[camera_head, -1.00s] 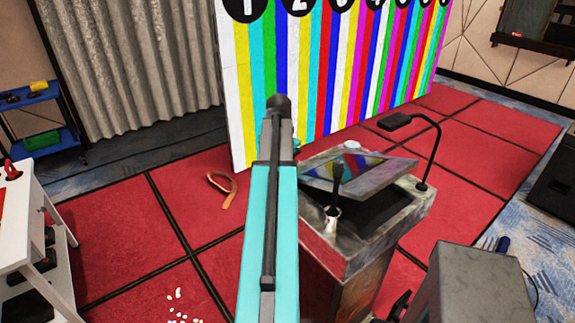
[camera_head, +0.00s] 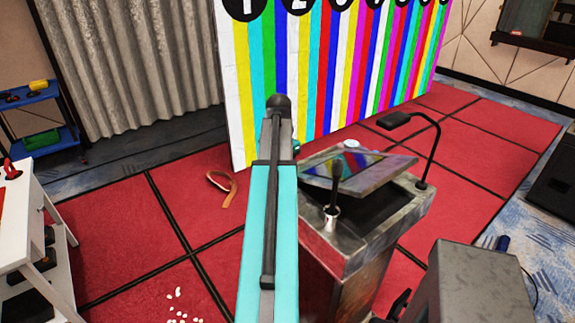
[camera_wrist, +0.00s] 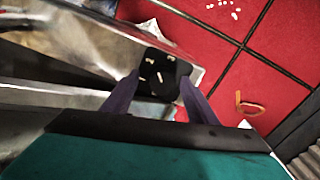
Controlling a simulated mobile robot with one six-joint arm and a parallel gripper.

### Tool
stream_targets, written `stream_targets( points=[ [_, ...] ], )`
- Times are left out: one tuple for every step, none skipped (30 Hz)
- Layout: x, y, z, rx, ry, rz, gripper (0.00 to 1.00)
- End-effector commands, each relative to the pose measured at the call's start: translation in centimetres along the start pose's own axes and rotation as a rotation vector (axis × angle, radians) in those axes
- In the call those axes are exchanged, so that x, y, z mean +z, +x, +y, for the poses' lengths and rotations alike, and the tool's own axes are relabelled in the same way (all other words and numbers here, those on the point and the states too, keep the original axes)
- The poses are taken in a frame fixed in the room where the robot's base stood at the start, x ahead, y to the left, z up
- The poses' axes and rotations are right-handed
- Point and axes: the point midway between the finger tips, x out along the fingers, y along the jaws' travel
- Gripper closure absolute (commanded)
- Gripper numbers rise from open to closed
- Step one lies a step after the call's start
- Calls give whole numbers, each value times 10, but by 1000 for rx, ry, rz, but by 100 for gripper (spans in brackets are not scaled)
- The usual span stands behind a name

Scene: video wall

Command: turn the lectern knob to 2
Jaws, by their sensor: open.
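The lectern (camera_head: 352,262) stands right of my arm in the head view, with worn grey trim and a tilted screen (camera_head: 345,172) on top. In the wrist view, a grey surface of the lectern (camera_wrist: 85,38) fills the upper left. A small black piece with pale marks (camera_wrist: 158,74), which looks like the knob or its dial, sits at its edge. My gripper (camera_wrist: 158,84) is open, its two purple fingers on either side of that piece. I cannot tell whether they touch it or which number it points to. In the head view my arm hides the gripper.
The striped, numbered video wall (camera_head: 330,80) stands behind the lectern. A gooseneck lamp or microphone (camera_head: 437,150) and a small cup (camera_head: 331,222) are on the lectern. A grey box (camera_head: 470,285) is at front right, a white cart (camera_head: 30,225) at left. Red floor between is mostly clear.

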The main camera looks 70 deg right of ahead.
Motion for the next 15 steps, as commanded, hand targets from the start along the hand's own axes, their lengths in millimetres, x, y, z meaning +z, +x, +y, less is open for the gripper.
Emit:
stream_targets(
  points=[
    [0,-1,0,-1,-1,1,47],
    [0,-1,-1,-2,-1,1,47],
    [0,-1,-1,-2,-1,1,47],
    [0,-2,-1,-2,-1,1,47],
    [0,-2,-1,-3,-1,1,47],
    [0,-4,-1,-3,-1,2,47],
    [0,-5,-1,-3,-1,2,47],
    [0,-6,-1,-3,-1,2,47],
    [0,-8,-1,-4,-1,2,47],
    [0,-10,-1,-4,-1,2,47],
    [0,-12,-1,-4,-2,2,47],
    [0,-14,-1,-4,-2,2,47],
    [0,-17,-1,-4,-2,2,47],
    [0,-19,-1,-4,-2,2,47],
    [0,-23,-1,-4,-1,2,47]
  ],
)
